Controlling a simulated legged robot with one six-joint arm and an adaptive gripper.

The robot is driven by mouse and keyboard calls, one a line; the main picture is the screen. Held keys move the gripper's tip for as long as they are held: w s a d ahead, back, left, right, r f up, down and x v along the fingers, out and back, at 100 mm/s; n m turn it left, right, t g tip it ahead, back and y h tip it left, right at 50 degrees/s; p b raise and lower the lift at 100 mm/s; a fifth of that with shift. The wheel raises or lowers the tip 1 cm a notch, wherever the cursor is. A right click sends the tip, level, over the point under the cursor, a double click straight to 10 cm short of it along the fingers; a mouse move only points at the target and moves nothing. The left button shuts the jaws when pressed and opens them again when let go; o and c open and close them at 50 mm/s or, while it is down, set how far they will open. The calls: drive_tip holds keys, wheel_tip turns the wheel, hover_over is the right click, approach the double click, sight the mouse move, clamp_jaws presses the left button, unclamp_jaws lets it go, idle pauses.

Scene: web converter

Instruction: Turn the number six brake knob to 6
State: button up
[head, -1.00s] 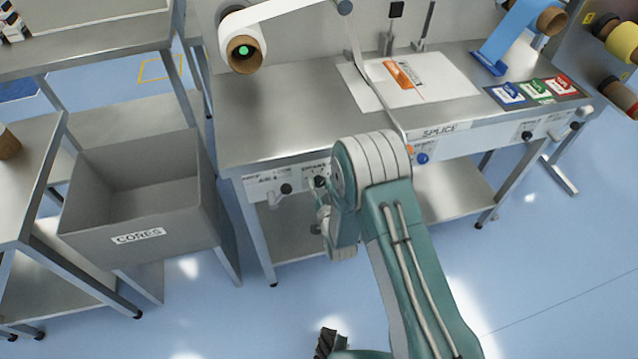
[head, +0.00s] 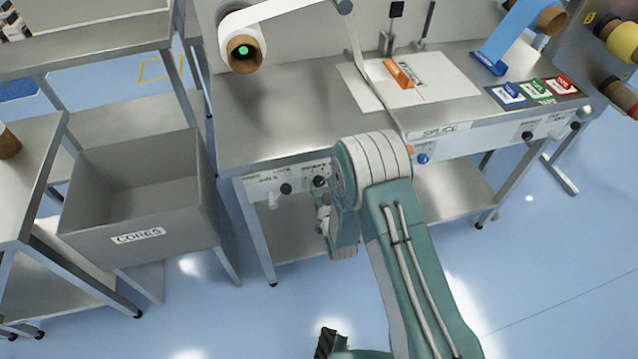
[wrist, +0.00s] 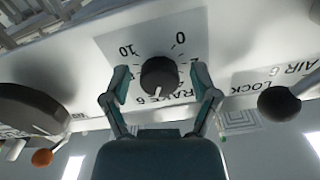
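The number six brake knob (wrist: 160,78) is round and black, on a pale plate with upside-down lettering reading BRAKE 6, 0 and 10 in the wrist view. A light mark shows on its lower side there; I cannot read its exact value. My gripper (wrist: 161,88) is open, with one teal finger on each side of the knob and visible gaps between. In the head view the knob (head: 319,181) is on the bench's front panel; my wrist hangs just below it and my gripper's fingers are not clear.
In the wrist view a black ball-ended lever (wrist: 279,104) by the AIR 6 LOCK label is to the right. A large dark round part (wrist: 30,110) and an orange knob (wrist: 42,157) are to the left. A grey CORES bin (head: 140,215) stands left of the bench.

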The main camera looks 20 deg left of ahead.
idle(0.3)
drive_tip(key=v, duration=1.2)
drive_tip(key=shift+a, duration=0.1)
